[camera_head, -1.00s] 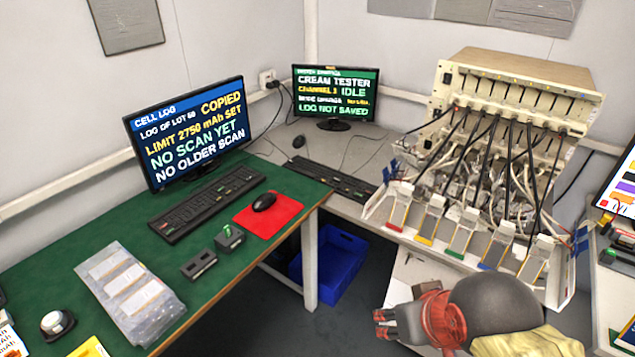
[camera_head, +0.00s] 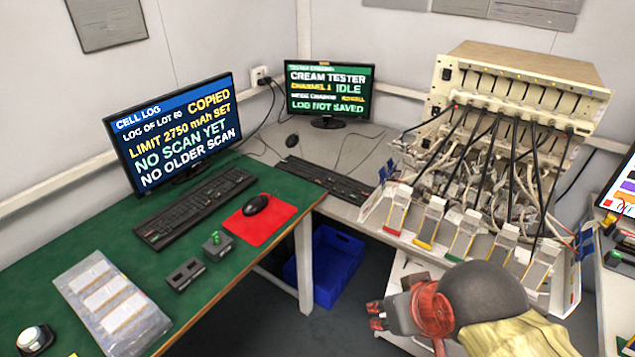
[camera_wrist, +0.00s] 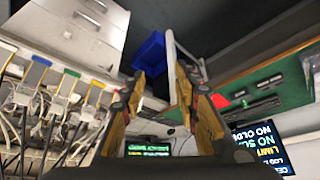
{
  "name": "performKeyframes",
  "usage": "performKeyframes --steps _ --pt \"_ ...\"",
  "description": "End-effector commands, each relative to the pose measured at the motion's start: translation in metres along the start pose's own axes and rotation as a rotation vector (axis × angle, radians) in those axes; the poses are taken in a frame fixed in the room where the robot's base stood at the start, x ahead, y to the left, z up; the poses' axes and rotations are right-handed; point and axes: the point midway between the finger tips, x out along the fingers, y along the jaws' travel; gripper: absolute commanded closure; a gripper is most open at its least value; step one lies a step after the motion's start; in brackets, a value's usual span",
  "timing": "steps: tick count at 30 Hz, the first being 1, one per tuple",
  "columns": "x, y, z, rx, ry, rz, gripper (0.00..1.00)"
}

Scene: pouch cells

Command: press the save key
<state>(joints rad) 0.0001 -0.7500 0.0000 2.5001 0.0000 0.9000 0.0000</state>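No key marked "save" can be read in these views. The cream tester monitor (camera_head: 330,92) shows "CHANNEL 1 IDLE" and "LOG NOT SAVED". A black keyboard (camera_head: 326,181) lies in front of it on the grey bench. The cell log monitor (camera_head: 172,130) stands on the green desk, with another black keyboard (camera_head: 195,208) before it. My gripper (camera_head: 375,315) is low in front of the tester bench, away from both keyboards and touching nothing visible. In the wrist view my gripper (camera_wrist: 162,80) has its fingers apart with nothing between them.
The green desk (camera_head: 110,235) holds a red mouse pad (camera_head: 262,228), a small green-topped device (camera_head: 217,245) and a bagged set of cells (camera_head: 112,305). A blue bin (camera_head: 335,265) is under the desk. The cream tester rack (camera_head: 520,80) with cables and pouch cells fills the right bench.

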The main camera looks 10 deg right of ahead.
Motion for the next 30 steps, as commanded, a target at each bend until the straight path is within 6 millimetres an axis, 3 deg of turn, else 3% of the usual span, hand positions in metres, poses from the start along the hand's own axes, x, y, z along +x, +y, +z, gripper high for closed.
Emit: performKeyframes --steps 15,30 --pt "0.0001 0.0 0.0 0.0 0.0 0.0 1.0" --pt "0.0001 0.0 0.0 0.0 0.0 0.0 1.0"
